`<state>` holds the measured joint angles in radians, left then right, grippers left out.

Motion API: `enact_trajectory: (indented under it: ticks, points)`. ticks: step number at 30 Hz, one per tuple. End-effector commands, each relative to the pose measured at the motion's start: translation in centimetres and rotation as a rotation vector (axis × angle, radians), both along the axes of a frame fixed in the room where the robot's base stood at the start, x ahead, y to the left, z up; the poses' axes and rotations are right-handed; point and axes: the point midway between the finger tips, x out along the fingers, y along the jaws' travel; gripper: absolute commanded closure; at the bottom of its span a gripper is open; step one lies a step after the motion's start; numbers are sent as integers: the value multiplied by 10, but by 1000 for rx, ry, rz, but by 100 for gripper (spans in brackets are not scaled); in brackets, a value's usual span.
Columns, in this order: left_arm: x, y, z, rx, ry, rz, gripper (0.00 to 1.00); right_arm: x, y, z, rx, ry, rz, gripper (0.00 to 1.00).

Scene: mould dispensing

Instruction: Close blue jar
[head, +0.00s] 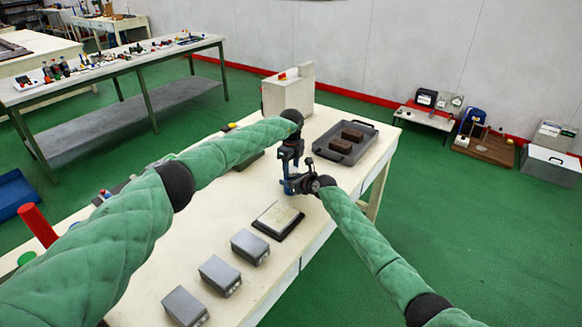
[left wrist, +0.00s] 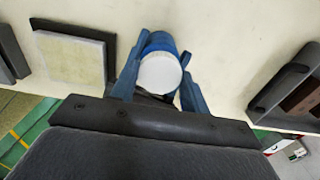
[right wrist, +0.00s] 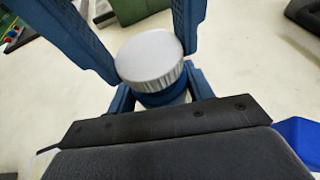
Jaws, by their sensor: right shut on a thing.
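The blue jar (left wrist: 158,40) is partly hidden between my two grippers near the table's right side. Its pale round lid (right wrist: 149,54) sits on top, with a ribbed edge; I cannot tell how tightly it is seated. The lid also shows in the left wrist view (left wrist: 160,73). My right gripper (head: 293,186) comes in from the side and is shut on the jar's body below the lid. My left gripper (head: 288,170) points down from above, its open fingers on either side of the lid. Any contact between them and the lid is unclear.
A dark-framed pale pad (head: 279,218) lies in front of the jar, with several grey boxes (head: 250,246) nearer. Behind are a dark tray (head: 365,149) with two brown blocks and a beige box (head: 287,94). Bare tabletop lies left of the pad.

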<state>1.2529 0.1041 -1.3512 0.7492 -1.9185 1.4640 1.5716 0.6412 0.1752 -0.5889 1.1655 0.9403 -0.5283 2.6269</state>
Motion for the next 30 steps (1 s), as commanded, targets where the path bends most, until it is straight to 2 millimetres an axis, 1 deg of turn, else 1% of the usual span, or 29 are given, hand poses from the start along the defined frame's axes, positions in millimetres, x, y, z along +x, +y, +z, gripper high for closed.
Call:
enact_trajectory:
  ticks: [1,3,8,11,14,24,27,30]
  points:
    - [0,0,0,-1,-1,0,70,0,0,0,0,0,0,100]
    - [0,0,0,-1,-1,0,82,0,0,0,0,0,0,100]
    - [0,0,0,-1,-1,-4,82,0,0,0,0,0,1,100]
    - [0,0,1,0,-1,-49,82,0,0,0,0,0,1,100]
    - [1,0,1,1,-2,-156,82,0,1,0,0,0,1,100]
    - [1,0,0,0,-3,-641,82,0,1,0,0,0,1,100]
    - [1,0,0,-1,-2,-750,82,-1,1,0,0,0,1,100]
    - [1,0,0,-2,-1,-818,82,-1,1,0,0,0,1,100]
